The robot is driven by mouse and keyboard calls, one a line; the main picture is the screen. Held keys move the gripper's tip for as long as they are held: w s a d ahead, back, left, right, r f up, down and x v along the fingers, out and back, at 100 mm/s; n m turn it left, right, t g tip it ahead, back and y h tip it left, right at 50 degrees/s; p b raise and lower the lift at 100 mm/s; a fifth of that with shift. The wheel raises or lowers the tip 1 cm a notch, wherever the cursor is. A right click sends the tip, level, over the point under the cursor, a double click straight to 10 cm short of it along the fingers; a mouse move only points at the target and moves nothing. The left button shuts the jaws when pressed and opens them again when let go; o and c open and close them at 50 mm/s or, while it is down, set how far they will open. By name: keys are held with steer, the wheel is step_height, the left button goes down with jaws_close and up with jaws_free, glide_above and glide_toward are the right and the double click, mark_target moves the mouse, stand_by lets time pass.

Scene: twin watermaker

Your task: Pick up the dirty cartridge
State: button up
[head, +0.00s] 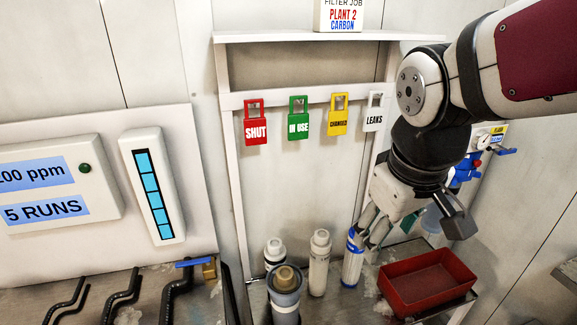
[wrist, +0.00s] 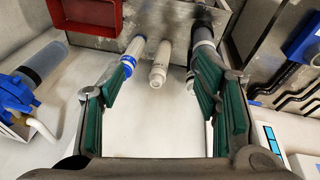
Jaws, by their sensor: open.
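A cartridge with a brown, stained top (head: 286,277) stands in a blue-grey cup at the front left of the bench group; it is the only one that looks dirty. Beside it stand a white cartridge with a dark band (head: 274,250), a plain white cartridge (head: 319,262) and a blue-banded cartridge (head: 353,262). My gripper (head: 366,226) is open and empty, close by the blue-banded cartridge's top in the head view. In the wrist view, the plain white cartridge (wrist: 160,62) shows between my open fingers (wrist: 162,75), with the blue-banded one (wrist: 132,55) near the left fingertip. Contact cannot be told.
A red tray (head: 428,280) stands right of the cartridges. A white frame with red, green, yellow and white tags (head: 297,118) rises behind them. A blue-handled valve (head: 192,263) and black pipes (head: 122,295) lie left. A blue filter unit (wrist: 14,92) shows at the wrist view's left.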

steer(key=w+a+f+n+g, duration=0.1)
steer(key=w+a+f+n, duration=0.25)
steer(key=w+a, duration=0.25)
steer(key=n+g+y+p, duration=0.1)
steer(key=n+y+p, duration=0.1)
steer(key=n, duration=0.2)
glide_toward(286, 272)
steer(key=f, duration=0.3)
steer(key=shift+a+f+b, duration=0.2)
steer(key=shift+a+b, duration=0.1)
steer(key=shift+a, duration=0.1)
steer(key=shift+w+a+f, duration=0.1)
steer(key=shift+w+f, duration=0.1)
steer(key=shift+f, duration=1.15)
steer(key=shift+w+a+f, duration=0.1)
steer(key=shift+w+f, duration=0.1)
steer(key=shift+f, duration=1.15)
steer(key=c, duration=1.1)
